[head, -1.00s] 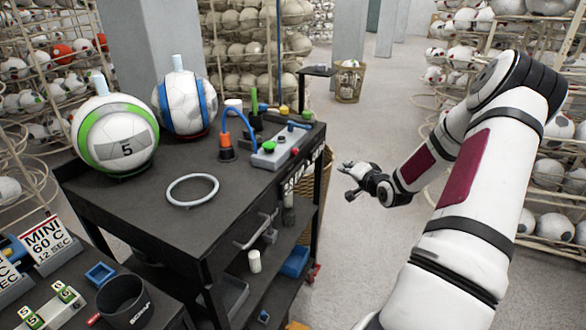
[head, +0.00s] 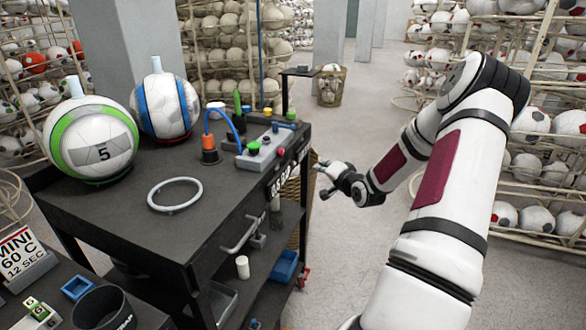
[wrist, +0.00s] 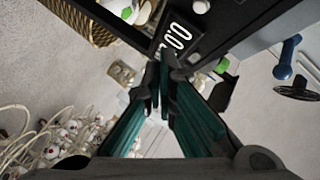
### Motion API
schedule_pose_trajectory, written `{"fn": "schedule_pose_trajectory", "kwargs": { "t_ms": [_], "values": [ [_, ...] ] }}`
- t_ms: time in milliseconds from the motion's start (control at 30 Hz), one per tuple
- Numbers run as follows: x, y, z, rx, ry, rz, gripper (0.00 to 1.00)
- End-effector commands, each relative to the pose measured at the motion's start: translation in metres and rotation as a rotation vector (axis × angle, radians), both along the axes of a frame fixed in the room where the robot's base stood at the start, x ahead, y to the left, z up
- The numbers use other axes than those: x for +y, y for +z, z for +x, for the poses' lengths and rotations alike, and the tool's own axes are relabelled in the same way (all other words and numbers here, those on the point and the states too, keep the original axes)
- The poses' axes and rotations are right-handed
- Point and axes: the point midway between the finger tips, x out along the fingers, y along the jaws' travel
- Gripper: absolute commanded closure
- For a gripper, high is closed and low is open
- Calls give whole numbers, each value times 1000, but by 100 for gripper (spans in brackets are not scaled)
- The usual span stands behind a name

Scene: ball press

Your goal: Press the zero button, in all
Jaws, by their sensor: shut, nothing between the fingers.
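A grey instrument box (head: 262,152) sits at the right edge of the black cart top. It carries a green button (head: 254,148), a red button (head: 281,152) and a small dark knob. I cannot read which of these is the zero button. My gripper (head: 322,180) is shut and empty, in the air to the right of the cart and apart from it. In the wrist view my shut fingers (wrist: 163,75) point toward a dark panel with white rounded figures (wrist: 176,36). A green round part (wrist: 222,66) shows to the right of the fingers.
The cart top (head: 120,215) also holds a green-banded ball (head: 92,138), a blue-banded ball (head: 163,106), a white ring (head: 175,194) and an orange-black fitting (head: 209,150). A handle (head: 240,235) juts from the cart's side. Ball racks stand right; floor beside the cart is open.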

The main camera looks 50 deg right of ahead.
Motion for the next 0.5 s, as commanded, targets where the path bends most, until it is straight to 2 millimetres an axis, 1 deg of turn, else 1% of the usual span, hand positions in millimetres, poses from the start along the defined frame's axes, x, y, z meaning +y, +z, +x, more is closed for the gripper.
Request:
{"fn": "schedule_pose_trajectory", "kwargs": {
  "t_ms": [33,200,400,500],
  "values": [
    [3,-3,9,0,1,-1,100],
    [12,-2,28,0,2,1,100],
    [17,-1,41,0,1,0,100],
    [18,0,44,1,-1,0,100]
  ]
}}
